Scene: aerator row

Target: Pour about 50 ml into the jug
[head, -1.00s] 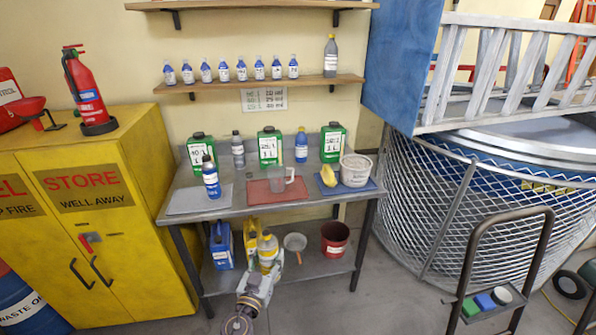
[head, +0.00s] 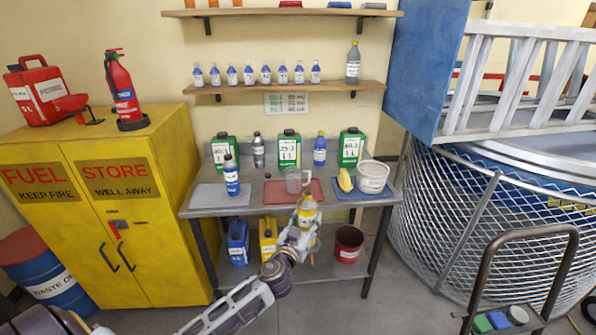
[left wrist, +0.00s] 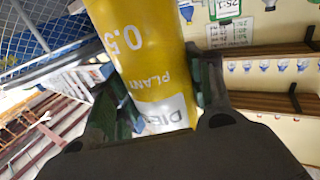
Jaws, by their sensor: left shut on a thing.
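My left gripper (head: 305,217) is shut on a yellow bottle (head: 307,205) with a white label. In the left wrist view the bottle (left wrist: 150,55) fills the space between the fingers, and the letters "DIE" and "0.5" show on it. In the head view the bottle is in front of the table's front edge, near tabletop height. The clear jug (head: 294,180) stands on the red mat (head: 270,192) just behind and above it in the picture. The bottle looks about upright; its cap cannot be made out. My right gripper is not in view.
The lower shelf holds a blue can (head: 237,245), a yellow can (head: 268,240) and a red bucket (head: 348,243).

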